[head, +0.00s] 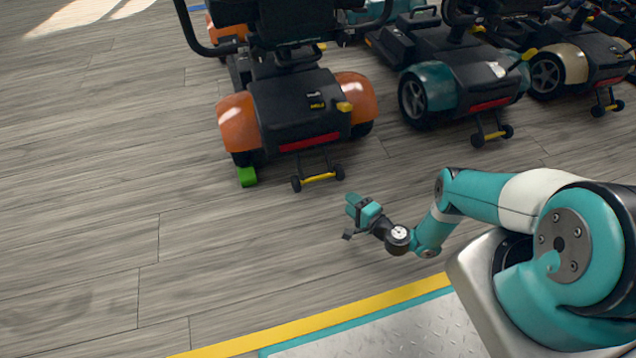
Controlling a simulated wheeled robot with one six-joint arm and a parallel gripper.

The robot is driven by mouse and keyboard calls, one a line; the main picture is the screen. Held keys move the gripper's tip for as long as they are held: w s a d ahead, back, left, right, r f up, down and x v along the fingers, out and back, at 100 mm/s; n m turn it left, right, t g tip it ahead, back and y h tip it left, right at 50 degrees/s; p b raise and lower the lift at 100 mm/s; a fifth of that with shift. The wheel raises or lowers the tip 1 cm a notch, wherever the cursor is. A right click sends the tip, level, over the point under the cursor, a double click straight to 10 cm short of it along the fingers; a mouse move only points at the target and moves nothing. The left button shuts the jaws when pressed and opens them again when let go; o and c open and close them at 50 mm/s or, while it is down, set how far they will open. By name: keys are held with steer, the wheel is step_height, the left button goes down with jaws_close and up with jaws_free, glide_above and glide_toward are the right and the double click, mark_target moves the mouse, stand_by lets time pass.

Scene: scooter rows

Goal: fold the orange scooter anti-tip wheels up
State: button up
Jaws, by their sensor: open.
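The orange scooter (300,107) stands with its back towards me, left of the middle of the head view. Its anti-tip wheels (318,179) stick out low behind it, two small black wheels joined by a yellow bar, down close to the floor. My gripper (349,222) is open and empty, in front of and slightly right of the anti-tip wheels, with a clear gap between them. Its fingers are small in the view and partly hidden by its teal body.
A green block (247,177) lies at the orange scooter's left rear wheel. A teal scooter (445,88) and a beige scooter (560,62) stand to the right, each with its own anti-tip wheels. A yellow floor stripe (300,327) runs in front. The wood floor at left is clear.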

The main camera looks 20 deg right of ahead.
steer(key=b, duration=1)
glide_toward(318, 177)
steer(key=shift+w+a+f, duration=0.15)
steer(key=shift+w+f, duration=0.6)
steer(key=shift+f, duration=0.1)
steer(key=b+x, duration=0.2)
steer(key=b, duration=0.3)
steer(key=shift+w+a+f, duration=0.1)
steer(key=shift+w, duration=0.2)
steer(key=b+x, duration=0.3)
steer(key=x, duration=0.1)
steer(key=shift+w+a+b, duration=0.25)
steer(key=shift+w+b, duration=0.05)
steer(key=shift+b, duration=0.1)
steer(key=shift+w+a+r, duration=0.15)
steer(key=shift+w+r, duration=0.05)
steer(key=shift+w, duration=0.35)
jaws_close()
